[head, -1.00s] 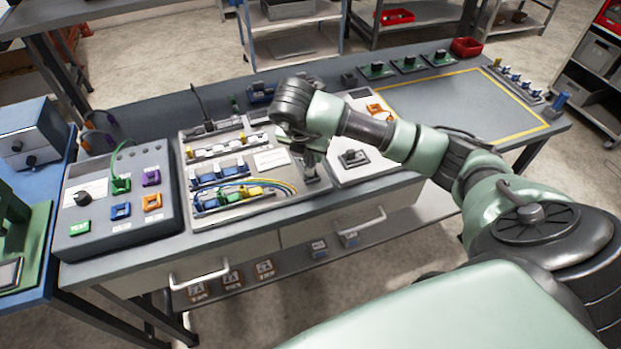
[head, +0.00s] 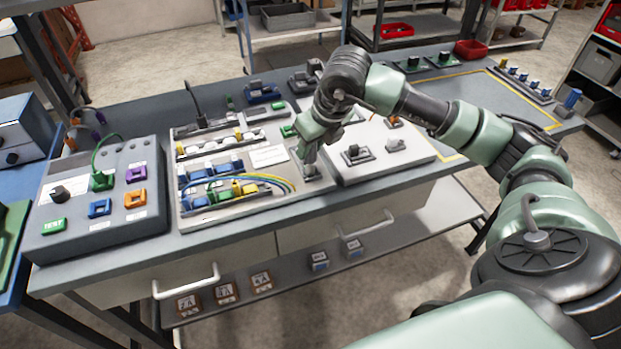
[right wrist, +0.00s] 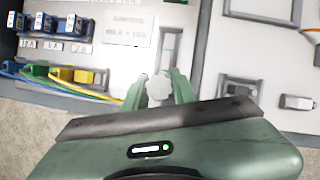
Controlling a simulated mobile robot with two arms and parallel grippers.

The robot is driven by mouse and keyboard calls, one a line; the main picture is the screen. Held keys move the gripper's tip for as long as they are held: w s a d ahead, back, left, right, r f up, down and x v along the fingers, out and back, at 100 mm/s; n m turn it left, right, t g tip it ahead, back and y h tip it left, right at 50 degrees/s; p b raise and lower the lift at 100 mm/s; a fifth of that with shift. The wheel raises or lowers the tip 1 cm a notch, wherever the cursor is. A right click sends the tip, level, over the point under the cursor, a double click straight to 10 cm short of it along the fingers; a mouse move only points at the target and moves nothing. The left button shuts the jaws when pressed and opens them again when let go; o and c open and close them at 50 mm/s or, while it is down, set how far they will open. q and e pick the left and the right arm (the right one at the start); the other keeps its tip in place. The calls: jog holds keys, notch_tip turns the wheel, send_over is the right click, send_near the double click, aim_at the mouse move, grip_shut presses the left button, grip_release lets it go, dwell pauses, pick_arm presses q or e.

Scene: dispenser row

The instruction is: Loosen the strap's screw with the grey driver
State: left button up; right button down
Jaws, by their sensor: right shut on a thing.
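My right gripper (head: 307,160) points down over the right edge of the grey wiring board (head: 240,212). In the right wrist view its two green fingers (right wrist: 159,92) are shut on a pale grey lobed handle (right wrist: 158,88), which looks like the grey driver. The driver's lower end is hidden, so I cannot tell whether it touches a screw. A grey slotted plate (right wrist: 171,45) lies just beyond the fingers. A dark grey bracket (head: 356,154) sits on the white panel to the right. I cannot make out which part is the strap. My left gripper is not in view.
The board carries blue, green and yellow connectors (head: 222,190) with looped wires. A grey control box (head: 95,215) stands at the left. The white panel (head: 375,168) also holds a light grey piece (head: 396,145). A yellow-outlined area at the right is mostly clear.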

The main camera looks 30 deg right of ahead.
jog(key=n+y, duration=0.1)
jog(key=n, duration=0.1)
jog(key=shift+f+n+b, duration=0.1)
jog(key=shift+n+b, duration=0.25)
jog(key=shift+n, duration=0.05)
jog(key=shift+n+g+y+b, duration=0.3)
jog(key=shift+n+y, duration=0.1)
jog(key=shift+n, duration=0.5)
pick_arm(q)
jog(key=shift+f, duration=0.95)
pick_arm(e)
jog(key=n+g+y, duration=0.1)
jog(key=n, duration=0.4)
jog(key=shift+w+r+p, duration=0.1)
jog(key=shift+r+p, duration=0.4)
jog(key=shift+r, duration=0.5)
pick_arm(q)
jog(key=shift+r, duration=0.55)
